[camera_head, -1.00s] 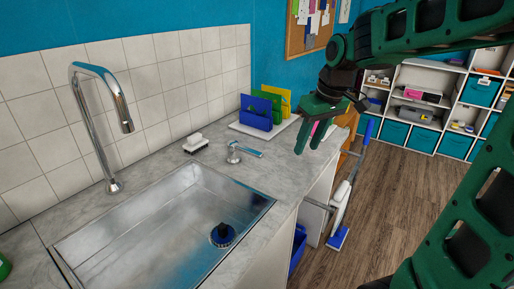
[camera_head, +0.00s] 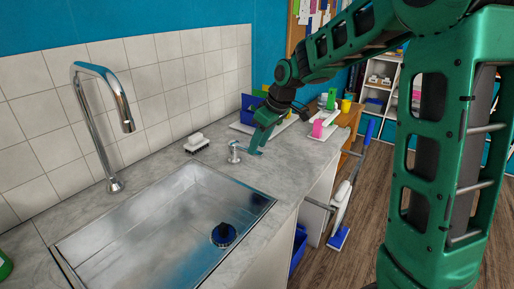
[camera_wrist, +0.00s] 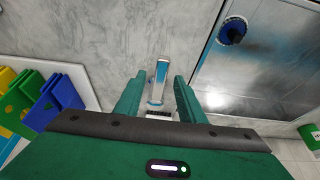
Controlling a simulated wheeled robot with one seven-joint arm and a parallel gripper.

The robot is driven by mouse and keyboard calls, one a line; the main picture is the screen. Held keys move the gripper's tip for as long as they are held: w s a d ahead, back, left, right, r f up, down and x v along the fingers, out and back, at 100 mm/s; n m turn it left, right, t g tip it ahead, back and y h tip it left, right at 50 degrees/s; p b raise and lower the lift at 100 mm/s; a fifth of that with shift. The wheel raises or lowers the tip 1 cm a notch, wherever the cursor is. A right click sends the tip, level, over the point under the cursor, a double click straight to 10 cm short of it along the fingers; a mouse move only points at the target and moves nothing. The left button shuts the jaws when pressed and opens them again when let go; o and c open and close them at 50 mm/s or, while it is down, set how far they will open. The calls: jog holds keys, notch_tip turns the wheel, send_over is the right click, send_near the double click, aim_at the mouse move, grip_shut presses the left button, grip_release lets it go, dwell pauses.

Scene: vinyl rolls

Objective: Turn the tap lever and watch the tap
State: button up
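The chrome tap (camera_head: 90,120) has a tall curved spout over the steel sink (camera_head: 130,240) in the head view; no water shows coming from it. The tap lever (camera_head: 234,151) stands on the counter at the sink's right corner. In the wrist view the lever (camera_wrist: 160,75), chrome with a blue strip, lies between my fingers. My gripper (camera_head: 254,146) is at the lever, pointing down; in the wrist view (camera_wrist: 158,90) its two green fingers are apart with gaps on both sides of the lever. In the head view the gripper partly hides the lever's end.
A white brush (camera_head: 196,143) lies behind the sink. Blue, green and yellow holders (camera_wrist: 35,95) stand on a white tray near my gripper. A dark blue sink plug (camera_head: 223,234) is in the sink.

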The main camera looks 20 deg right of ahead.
jog(key=shift+x, duration=0.9)
